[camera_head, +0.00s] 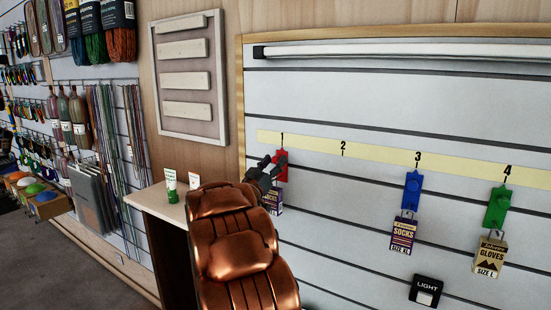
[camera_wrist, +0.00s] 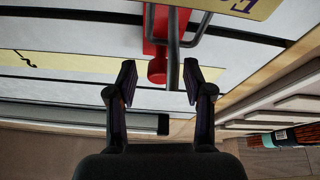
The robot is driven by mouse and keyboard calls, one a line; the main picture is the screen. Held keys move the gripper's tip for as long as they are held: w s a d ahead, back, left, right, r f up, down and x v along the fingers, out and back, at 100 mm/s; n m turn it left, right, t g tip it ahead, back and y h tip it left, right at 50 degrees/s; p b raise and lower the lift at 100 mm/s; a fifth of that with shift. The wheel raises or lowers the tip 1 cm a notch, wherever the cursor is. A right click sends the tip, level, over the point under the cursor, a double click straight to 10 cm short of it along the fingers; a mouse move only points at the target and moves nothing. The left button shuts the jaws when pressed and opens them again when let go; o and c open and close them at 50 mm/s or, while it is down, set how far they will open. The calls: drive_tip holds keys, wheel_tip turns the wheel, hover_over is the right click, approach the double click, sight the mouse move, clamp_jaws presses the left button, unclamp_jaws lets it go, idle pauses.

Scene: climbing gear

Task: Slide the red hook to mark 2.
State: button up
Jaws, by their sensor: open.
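The red hook (camera_head: 281,172) sits on the slatted wall under mark 1 (camera_head: 282,140), partly hidden by my gripper (camera_head: 268,167). A purple and white pack (camera_head: 275,202) hangs below it, half covered by my arm. In the wrist view, which is upside down, the red hook's round knob (camera_wrist: 157,72) lies between the two spread fingers of my gripper (camera_wrist: 160,82). The fingers are open with a gap on each side. Mark 2 (camera_head: 342,148) is to the right on the yellow strip (camera_head: 380,157), with bare wall beneath it.
A blue hook (camera_head: 412,190) with a socks pack (camera_head: 403,235) hangs under mark 3, and a green hook (camera_head: 497,207) with a gloves pack (camera_head: 490,255) under mark 4. A light switch (camera_head: 426,291) is low on the wall. A wooden counter (camera_head: 155,203) stands left.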

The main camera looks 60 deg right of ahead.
drive_tip(key=shift+d+r, duration=0.15)
drive_tip(key=shift+d, duration=0.45)
drive_tip(key=shift+c, duration=0.4)
clamp_jaws()
